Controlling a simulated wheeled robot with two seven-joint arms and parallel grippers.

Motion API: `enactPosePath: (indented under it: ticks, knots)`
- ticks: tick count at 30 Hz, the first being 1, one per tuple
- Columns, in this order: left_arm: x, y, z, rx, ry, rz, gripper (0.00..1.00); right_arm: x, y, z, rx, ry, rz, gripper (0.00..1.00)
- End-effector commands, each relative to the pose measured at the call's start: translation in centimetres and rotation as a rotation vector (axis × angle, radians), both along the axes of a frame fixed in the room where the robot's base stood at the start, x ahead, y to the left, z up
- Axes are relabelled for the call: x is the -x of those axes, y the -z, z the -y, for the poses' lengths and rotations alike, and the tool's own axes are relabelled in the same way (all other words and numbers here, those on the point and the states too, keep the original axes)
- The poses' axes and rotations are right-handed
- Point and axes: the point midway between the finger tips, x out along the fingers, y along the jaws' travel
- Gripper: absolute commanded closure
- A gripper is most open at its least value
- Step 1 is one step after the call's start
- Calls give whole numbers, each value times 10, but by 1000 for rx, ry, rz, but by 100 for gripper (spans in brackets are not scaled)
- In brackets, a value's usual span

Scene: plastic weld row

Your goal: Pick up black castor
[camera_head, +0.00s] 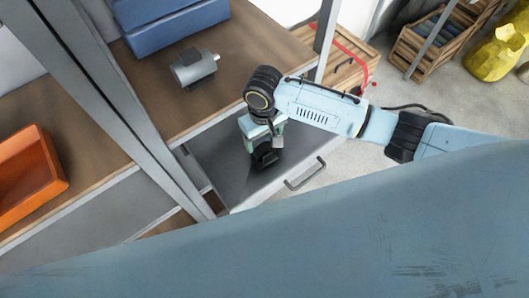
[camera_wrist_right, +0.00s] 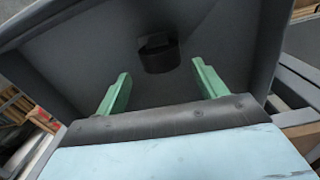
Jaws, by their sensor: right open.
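A small black castor (camera_wrist_right: 158,52) lies on the floor of a grey open drawer (camera_wrist_right: 215,45). In the head view the castor (camera_head: 266,159) shows as a dark shape just below my right gripper (camera_head: 264,143), partly hidden by it. My right gripper's green fingers (camera_wrist_right: 160,90) are spread wide and empty in the right wrist view. The castor appears beyond the fingertips, roughly midway between them, with no visible contact. The right gripper reaches down into the drawer (camera_head: 226,165). My left gripper is in neither view.
The drawer has a front handle (camera_head: 305,174). On the shelf above are a grey motor-like part (camera_head: 194,68) and a blue bin (camera_head: 165,22). An orange bin (camera_head: 28,172) is at left. Metal posts stand close to the drawer. Wooden crates (camera_head: 345,75) are at the back right.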

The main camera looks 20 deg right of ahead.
Motion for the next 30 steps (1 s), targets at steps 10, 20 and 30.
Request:
enactPosePath:
  ticks: [10,20,30]
  knots:
    - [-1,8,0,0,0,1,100,2,34,0,1,-1,0,29]
    - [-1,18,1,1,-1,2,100,5,74,0,-1,-1,2,29]
    - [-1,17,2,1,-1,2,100,5,74,0,-1,-2,3,42]
